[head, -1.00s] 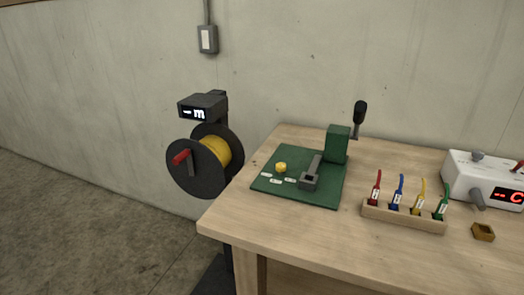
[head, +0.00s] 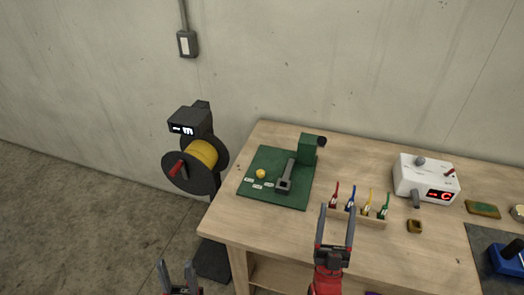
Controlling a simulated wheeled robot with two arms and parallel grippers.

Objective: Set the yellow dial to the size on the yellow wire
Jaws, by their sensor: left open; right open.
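The yellow dial (head: 261,174) is a small round knob on the left part of a green base plate (head: 290,200) on the bench. Several small white labels (head: 258,187) lie around its near side; their print is too small to read. The yellow wire (head: 204,154) is wound on a dark spool with a red crank handle, left of the bench; no size shows on it. Several coloured pieces, one of them yellow (head: 368,203), stand in a wooden rack. My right gripper (head: 337,207) is open and empty before the rack. My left gripper (head: 177,264) is open and empty, low at the bottom left.
A grey tool with a green block (head: 308,149) stands on the plate. A blue object (head: 508,258) sits on a dark mat. The bench's front left is clear.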

